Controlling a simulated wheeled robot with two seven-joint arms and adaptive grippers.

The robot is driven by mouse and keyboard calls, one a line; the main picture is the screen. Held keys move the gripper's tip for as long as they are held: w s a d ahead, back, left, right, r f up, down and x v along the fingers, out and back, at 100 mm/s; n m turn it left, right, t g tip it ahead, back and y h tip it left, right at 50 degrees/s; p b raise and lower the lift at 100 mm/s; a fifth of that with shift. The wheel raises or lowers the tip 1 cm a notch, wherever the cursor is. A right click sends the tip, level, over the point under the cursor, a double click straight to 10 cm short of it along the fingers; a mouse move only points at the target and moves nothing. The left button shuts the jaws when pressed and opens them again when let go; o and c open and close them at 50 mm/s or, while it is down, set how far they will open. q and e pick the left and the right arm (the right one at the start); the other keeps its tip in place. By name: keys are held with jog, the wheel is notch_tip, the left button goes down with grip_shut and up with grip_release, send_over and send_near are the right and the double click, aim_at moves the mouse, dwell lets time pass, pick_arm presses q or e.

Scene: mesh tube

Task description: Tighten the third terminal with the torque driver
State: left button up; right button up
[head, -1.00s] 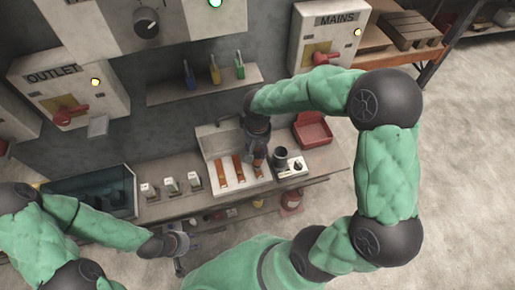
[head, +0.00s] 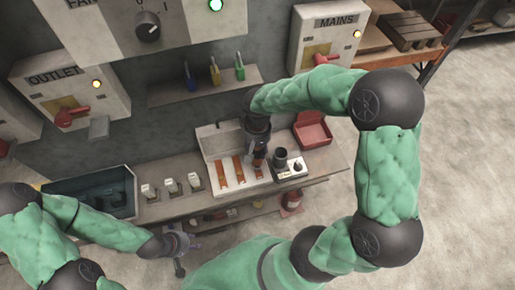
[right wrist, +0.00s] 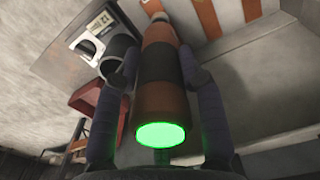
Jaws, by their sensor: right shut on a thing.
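My right gripper (head: 258,158) is shut on the torque driver, which has an orange body with a dark band (right wrist: 162,68). Its near end glows green in the right wrist view. The driver points down at the rightmost copper strip of the white terminal panel (head: 212,141). The left copper strip (head: 221,174) and middle copper strip (head: 239,169) are in plain view. My gripper and the driver partly cover the third. Whether the tip touches the terminal is too small to tell. My left gripper (head: 180,258) hangs low before the bench, and its fingers are unclear.
Right of the panel are a box with a dark cup-like holder (head: 280,154) and a red bin (head: 312,131). A shelf with three coloured tools (head: 214,74) is above.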

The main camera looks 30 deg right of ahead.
jog(key=shift+r+p, duration=1.65)
jog(key=shift+r, duration=0.85)
jog(key=shift+f, duration=0.1)
